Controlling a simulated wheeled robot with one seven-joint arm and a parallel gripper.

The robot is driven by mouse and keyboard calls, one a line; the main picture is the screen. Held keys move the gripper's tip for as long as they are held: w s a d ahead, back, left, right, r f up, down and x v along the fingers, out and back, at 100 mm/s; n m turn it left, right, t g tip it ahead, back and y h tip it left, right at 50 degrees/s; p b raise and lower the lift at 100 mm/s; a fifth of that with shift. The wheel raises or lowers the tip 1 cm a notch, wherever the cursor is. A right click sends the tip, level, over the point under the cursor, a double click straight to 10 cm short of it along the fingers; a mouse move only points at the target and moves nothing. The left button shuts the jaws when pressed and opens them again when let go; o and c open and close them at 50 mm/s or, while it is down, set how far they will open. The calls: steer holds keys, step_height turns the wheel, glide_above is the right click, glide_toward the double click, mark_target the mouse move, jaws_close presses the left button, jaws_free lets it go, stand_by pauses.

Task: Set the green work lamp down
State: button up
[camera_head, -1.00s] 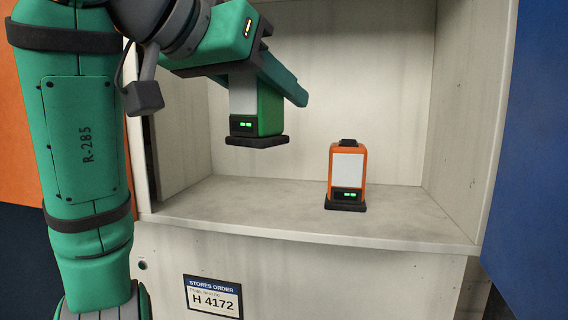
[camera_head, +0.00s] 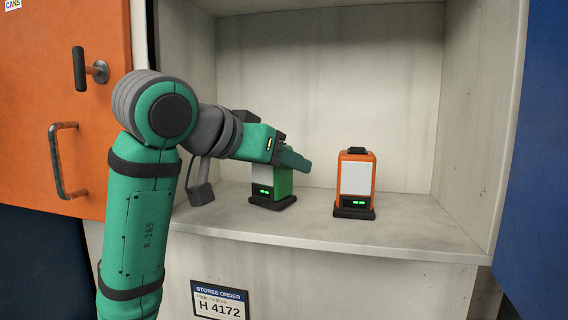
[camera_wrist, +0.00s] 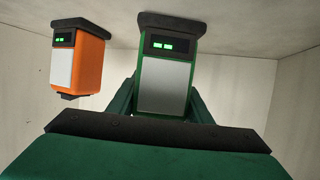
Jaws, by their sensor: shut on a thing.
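The green work lamp (camera_head: 272,186) is upright in the left part of the open cupboard compartment, with its dark base down at the shelf (camera_head: 330,232). I cannot tell whether the base touches the shelf or hangs just above it. My gripper (camera_head: 290,158) reaches in from the left and is shut on the lamp's upper part, hiding its top. In the wrist view, which is upside down, the green lamp (camera_wrist: 165,85) sits between both fingers, its pale panel and lit green display facing the camera.
An orange lamp (camera_head: 355,178) stands on the shelf to the right of the green one, with a gap between them. Bare shelf lies right of it. The orange door (camera_head: 70,100) is at left and a blue panel (camera_head: 535,150) at right.

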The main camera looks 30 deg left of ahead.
steer(key=shift+f, duration=0.2)
steer(key=o, duration=1.3)
steer(key=shift+f, duration=0.1)
steer(key=shift+s+r, duration=0.2)
steer(key=shift+r, duration=0.1)
steer(key=v, duration=1.1)
steer(key=shift+s, duration=0.3)
steer(key=shift+a, duration=0.1)
